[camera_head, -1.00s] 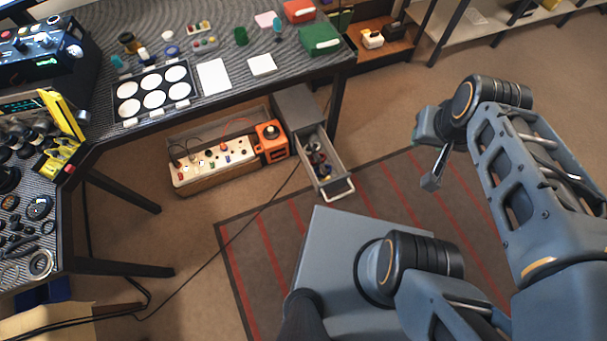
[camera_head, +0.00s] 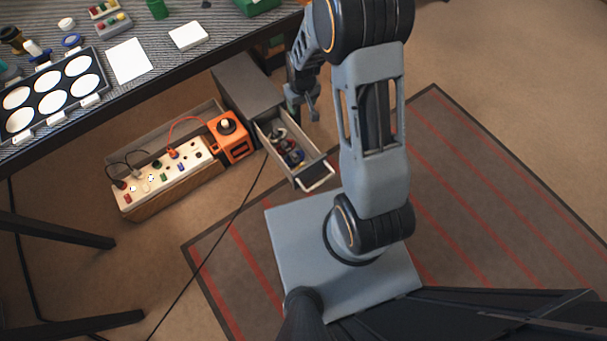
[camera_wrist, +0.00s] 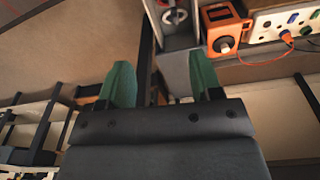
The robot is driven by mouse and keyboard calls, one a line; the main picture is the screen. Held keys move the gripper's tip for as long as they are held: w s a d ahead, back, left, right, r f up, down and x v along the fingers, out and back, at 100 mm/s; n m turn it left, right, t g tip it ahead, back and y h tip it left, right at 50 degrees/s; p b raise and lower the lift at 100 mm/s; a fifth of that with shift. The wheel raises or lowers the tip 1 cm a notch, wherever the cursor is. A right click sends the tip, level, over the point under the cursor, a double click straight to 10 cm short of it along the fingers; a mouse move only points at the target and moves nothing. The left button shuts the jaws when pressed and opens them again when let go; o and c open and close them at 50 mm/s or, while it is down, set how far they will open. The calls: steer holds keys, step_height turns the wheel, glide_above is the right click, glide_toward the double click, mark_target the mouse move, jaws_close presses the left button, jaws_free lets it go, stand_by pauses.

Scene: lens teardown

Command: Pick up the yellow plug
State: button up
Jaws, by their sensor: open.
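I cannot make out a yellow plug in either view. A white power strip (camera_head: 148,190) with several coloured plugs and sockets sits in a wooden box below the desk. Part of the strip shows at the top right of the wrist view (camera_wrist: 264,33), with an orange plug (camera_wrist: 286,35) on an orange cable. An open grey drawer (camera_head: 317,179) beside it holds small red, blue and dark items too small to tell apart. My gripper (camera_head: 303,103) hangs just above the drawer's back right part. In the wrist view its green fingers (camera_wrist: 162,80) are apart, with nothing between them.
The grey cabinet (camera_head: 246,82) and the desk edge (camera_head: 165,75) are close to my arm. A black cable (camera_head: 225,228) crosses the floor. The striped rug (camera_head: 480,210) is clear at right.

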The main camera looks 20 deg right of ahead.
steer(key=n+g+b, duration=0.1)
steer(key=b, duration=0.9)
glide_above(303, 164)
step_height(303, 164, down, 37)
steer(key=shift+r, duration=0.15)
steer(key=shift+f+b, duration=1.75)
steer(key=shift+f, duration=1.35)
steer(key=shift+c, duration=0.2)
jaws_close()
